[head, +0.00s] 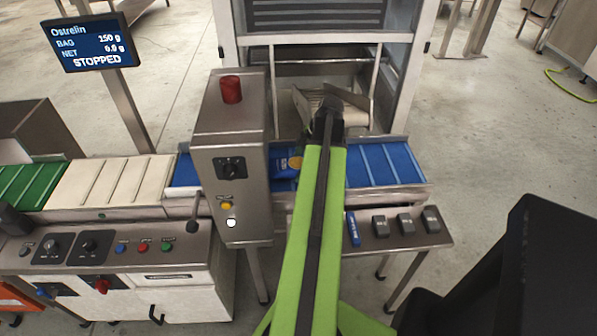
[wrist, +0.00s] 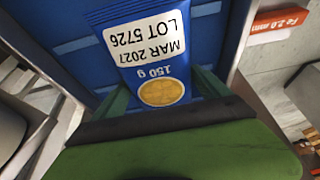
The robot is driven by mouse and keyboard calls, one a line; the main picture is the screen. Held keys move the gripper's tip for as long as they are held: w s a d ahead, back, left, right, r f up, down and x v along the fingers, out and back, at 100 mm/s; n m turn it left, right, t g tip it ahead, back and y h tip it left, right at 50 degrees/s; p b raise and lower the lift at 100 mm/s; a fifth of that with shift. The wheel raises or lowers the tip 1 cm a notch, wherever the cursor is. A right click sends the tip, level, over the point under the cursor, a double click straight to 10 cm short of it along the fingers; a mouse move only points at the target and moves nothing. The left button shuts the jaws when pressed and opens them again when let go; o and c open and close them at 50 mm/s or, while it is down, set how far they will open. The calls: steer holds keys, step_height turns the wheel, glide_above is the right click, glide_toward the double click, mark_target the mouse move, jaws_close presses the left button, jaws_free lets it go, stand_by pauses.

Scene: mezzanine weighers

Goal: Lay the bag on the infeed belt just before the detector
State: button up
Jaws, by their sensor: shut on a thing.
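The blue bag (head: 284,165) is partly hidden by my arm in the head view, close to the right side of the steel detector housing (head: 232,130). In the wrist view the bag (wrist: 143,50) shows a white label, "150 g" and a round yellow picture. My gripper (wrist: 163,92) is shut on the bag's near end, with a green finger on each side. The blue infeed belt (head: 392,165) lies beneath the bag and also shows in the wrist view (wrist: 55,22). I cannot tell whether the bag touches the belt.
A screen (head: 90,45) reads "STOPPED". A red lamp (head: 231,90) tops the detector. Several test pieces (head: 405,223) lie on a steel shelf in front of the belt. A white-framed machine (head: 320,50) stands behind. A cream belt (head: 110,182) and green belt (head: 30,185) lie left.

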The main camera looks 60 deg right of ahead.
steer(key=shift+w+a+f, duration=0.1)
steer(key=shift+w+f, duration=0.05)
steer(key=shift+f, duration=0.3)
steer(key=o, duration=1.3)
steer(key=p+v, duration=0.5)
steer(key=v, duration=0.1)
steer(key=p+v, duration=0.5)
steer(key=p, duration=0.1)
steer(key=shift+w+a+r, duration=0.1)
steer(key=shift+r, duration=0.35)
steer(key=shift+r+p, duration=0.3)
steer(key=shift+p, duration=0.05)
steer(key=shift+s, duration=0.25)
steer(key=shift+f, duration=0.1)
